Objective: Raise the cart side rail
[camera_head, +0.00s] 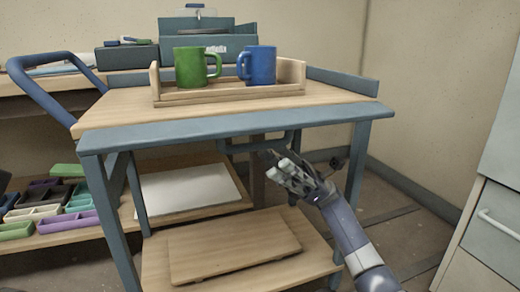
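The cart (230,115) has a wooden top with a blue-grey edge and blue-grey legs. A blue-grey U-shaped bar (258,146) hangs below the near edge of the top; it looks like the side rail in its lowered position. A raised blue-grey rail (342,80) stands along the top's right and back side. My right gripper (277,162) is just below the near edge, close to the right part of the U-shaped bar. Its fingers are small and overlap, so their opening and any contact with the bar are unclear. My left gripper is out of view.
A wooden tray (230,97) with a green mug (190,67) and a blue mug (260,65) stands on the cart. A blue push handle (42,95) juts out left. A drawer cabinet (490,225) stands at right. Colored bins (45,213) sit on a lower shelf behind left.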

